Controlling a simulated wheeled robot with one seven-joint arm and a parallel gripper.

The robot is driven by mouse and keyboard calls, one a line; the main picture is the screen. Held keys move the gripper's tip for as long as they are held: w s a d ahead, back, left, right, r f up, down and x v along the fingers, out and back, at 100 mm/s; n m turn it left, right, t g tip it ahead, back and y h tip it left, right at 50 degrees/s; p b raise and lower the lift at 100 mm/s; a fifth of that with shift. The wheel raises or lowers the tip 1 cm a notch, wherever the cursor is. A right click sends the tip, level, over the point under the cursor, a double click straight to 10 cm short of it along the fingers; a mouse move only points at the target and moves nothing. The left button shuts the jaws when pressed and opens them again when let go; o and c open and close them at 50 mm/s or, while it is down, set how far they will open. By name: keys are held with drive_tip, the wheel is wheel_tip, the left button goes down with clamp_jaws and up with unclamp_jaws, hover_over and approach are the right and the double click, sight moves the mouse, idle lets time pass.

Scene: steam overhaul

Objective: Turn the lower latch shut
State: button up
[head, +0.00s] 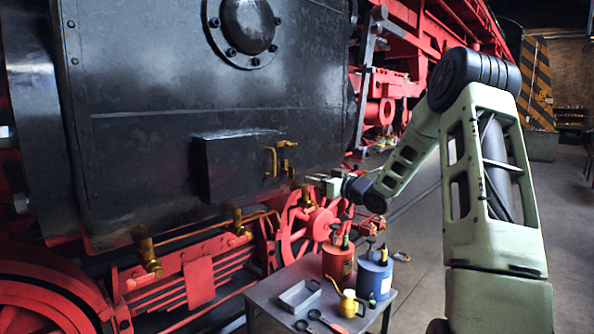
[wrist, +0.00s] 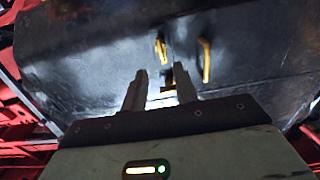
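Brass latch parts (head: 278,158) are on the front right of a dark box (head: 233,166) fixed to the black locomotive side. In the wrist view, one brass bar (wrist: 206,60) stands near upright at the right. A shorter brass piece (wrist: 161,50) is to its left, and another brass part lies lower, partly hidden behind my fingers. I cannot tell which piece is the lower latch or how far it is turned. My gripper (wrist: 160,70) is open, its two fingers apart and pointing toward the brass parts. In the head view, my gripper (head: 318,181) is right of and below the latches.
A grey table (head: 262,300) stands below, with a red can (head: 338,262), a blue can (head: 373,277), a yellow oil can (head: 349,303), a metal tray (head: 299,294) and tools. Red wheels and frame parts lie under the box. The floor at right is mostly clear.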

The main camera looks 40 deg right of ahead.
sight(288, 170)
drive_tip(key=w+p, duration=0.2)
drive_tip(key=w, duration=0.6)
drive_tip(key=shift+a+p, duration=0.35)
drive_tip(key=shift+p, duration=0.05)
drive_tip(key=shift+w, duration=0.1)
clamp_jaws()
